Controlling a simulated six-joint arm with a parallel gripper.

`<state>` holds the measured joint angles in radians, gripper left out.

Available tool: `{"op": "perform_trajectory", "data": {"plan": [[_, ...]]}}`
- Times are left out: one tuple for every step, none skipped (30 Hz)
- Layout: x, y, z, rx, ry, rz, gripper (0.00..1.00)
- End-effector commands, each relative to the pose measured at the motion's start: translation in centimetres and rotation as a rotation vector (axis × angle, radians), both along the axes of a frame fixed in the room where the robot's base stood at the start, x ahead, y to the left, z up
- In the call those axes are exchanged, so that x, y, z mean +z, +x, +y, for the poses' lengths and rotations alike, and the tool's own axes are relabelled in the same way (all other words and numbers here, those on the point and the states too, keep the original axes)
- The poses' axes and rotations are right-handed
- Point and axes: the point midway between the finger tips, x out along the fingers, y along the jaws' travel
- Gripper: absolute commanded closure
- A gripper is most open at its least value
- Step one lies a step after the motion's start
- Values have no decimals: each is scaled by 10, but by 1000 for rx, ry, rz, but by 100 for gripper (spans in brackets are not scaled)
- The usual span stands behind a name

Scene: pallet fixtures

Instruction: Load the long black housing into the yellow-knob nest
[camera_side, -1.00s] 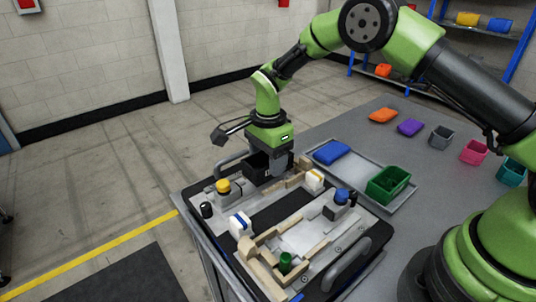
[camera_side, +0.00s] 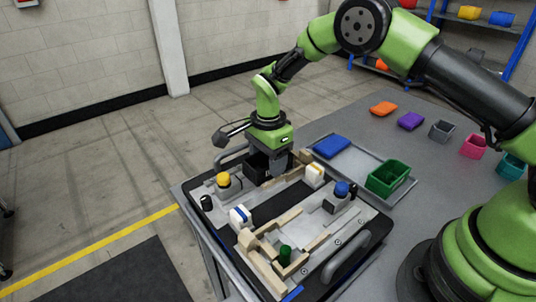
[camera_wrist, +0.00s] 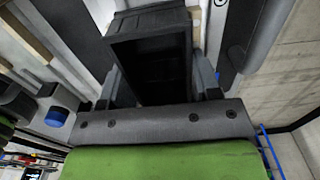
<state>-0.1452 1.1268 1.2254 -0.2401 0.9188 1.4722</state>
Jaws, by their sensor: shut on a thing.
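The long black housing (camera_side: 257,166) is an open-topped box, held between the jaws of my gripper (camera_side: 274,163). In the wrist view the housing (camera_wrist: 150,68) fills the middle, with a finger on each side of it. The yellow knob (camera_side: 223,179) stands on a grey block at the far left of the pallet fixture (camera_side: 328,247). The housing is just right of the yellow knob, low over the far end of the fixture. I cannot tell whether its underside touches the nest, which is hidden behind it.
A blue knob (camera_side: 341,188) stands on the fixture's right side, and a green cylinder (camera_side: 285,255) at the near end. Wooden rails (camera_side: 290,218) and white blocks lie between. A tray holds a blue piece (camera_side: 332,147) and a green bin (camera_side: 388,177). Handles rise at the fixture's ends.

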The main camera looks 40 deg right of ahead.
Motion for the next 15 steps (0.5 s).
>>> {"op": "perform_trajectory", "data": {"plan": [[-1,0,0,0,0,0,69],[-1,0,0,0,0,-1,69],[-1,0,0,0,0,-1,69],[-1,0,0,0,0,-1,69],[-1,0,0,0,0,-1,69],[-1,0,0,0,0,-1,69],[-1,0,0,0,0,-1,69],[-1,0,0,0,0,-1,69],[-1,0,0,0,0,-1,38],[-1,0,0,0,0,-1,31],[-1,0,0,0,0,-1,25],[-1,0,0,0,0,-1,15],[-1,0,0,0,0,-1,13],[-1,0,0,0,0,-1,13],[-1,0,0,0,0,-1,13]]}}
